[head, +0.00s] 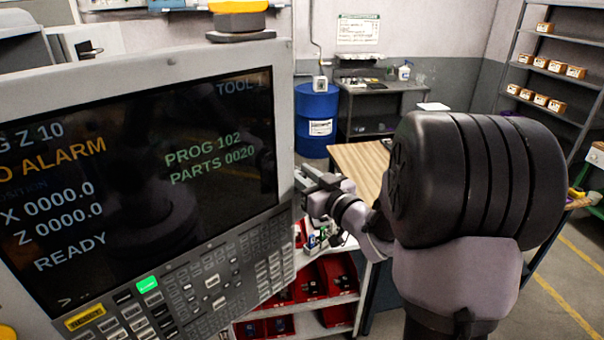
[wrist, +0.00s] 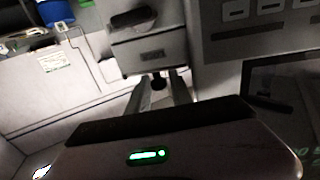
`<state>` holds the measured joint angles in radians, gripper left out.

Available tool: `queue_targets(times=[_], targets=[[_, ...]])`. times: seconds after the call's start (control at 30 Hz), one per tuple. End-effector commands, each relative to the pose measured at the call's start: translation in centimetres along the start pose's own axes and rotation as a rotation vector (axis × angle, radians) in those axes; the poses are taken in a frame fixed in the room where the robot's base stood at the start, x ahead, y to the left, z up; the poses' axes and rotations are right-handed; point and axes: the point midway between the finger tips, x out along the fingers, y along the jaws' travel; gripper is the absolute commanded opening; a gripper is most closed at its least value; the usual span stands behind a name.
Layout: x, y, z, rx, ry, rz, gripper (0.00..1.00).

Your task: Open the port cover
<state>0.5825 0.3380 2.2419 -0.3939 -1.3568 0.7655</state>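My gripper (wrist: 162,80) points up in the wrist view, its two pale fingers apart with a gap between them. A grey box-like piece (wrist: 150,47) with a small dark label stands just beyond the fingertips; it may be the port cover, but I cannot tell for sure. A small dark round part (wrist: 158,82) shows below it, between the fingers in the picture; contact is not clear. In the head view my gripper (head: 308,183) is at the right edge of the control panel (head: 282,130). The panel's side face is hidden there.
The panel's screen (head: 120,170) and keys fill the left. Behind my arm are a wooden-topped bench (head: 358,165), a blue drum (head: 317,115) and red bins (head: 310,285) on a white rack.

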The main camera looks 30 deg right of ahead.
Motion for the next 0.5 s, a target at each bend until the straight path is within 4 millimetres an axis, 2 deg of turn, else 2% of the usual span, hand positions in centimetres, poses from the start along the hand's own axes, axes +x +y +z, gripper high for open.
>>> queue_targets(times=[0.1, 0.23, 0.5], targets=[[-0.03, 0.01, 0.01, 0.000, 0.000, 0.000, 0.26], [-0.04, 0.01, 0.00, 0.000, 0.000, 0.000, 0.01], [-0.06, 0.01, 0.00, 0.000, 0.000, 0.000, 0.00]])
